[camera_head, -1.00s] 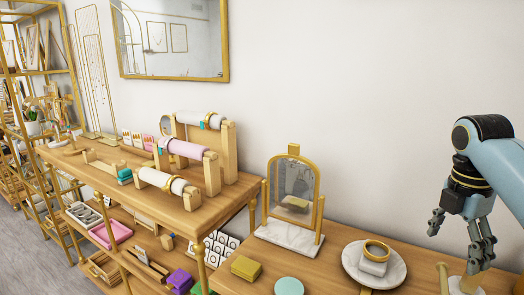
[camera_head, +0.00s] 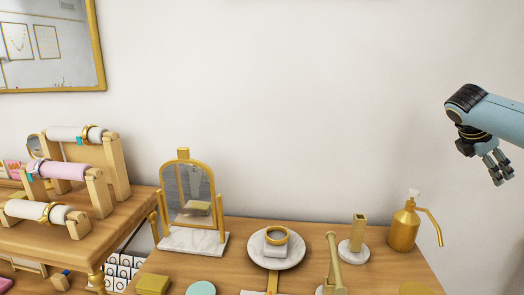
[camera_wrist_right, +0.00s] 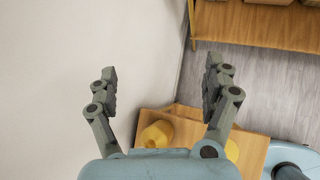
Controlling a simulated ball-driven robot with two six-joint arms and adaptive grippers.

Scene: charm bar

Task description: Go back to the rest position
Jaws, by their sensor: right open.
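My right gripper (camera_head: 498,168) hangs in the air at the right of the head view, in front of the bare wall and above the level of the table. It is empty. In the right wrist view its two fingers (camera_wrist_right: 160,92) stand wide apart with nothing between them. My left gripper is not in view.
Bracelet racks (camera_head: 70,172) stand at left.

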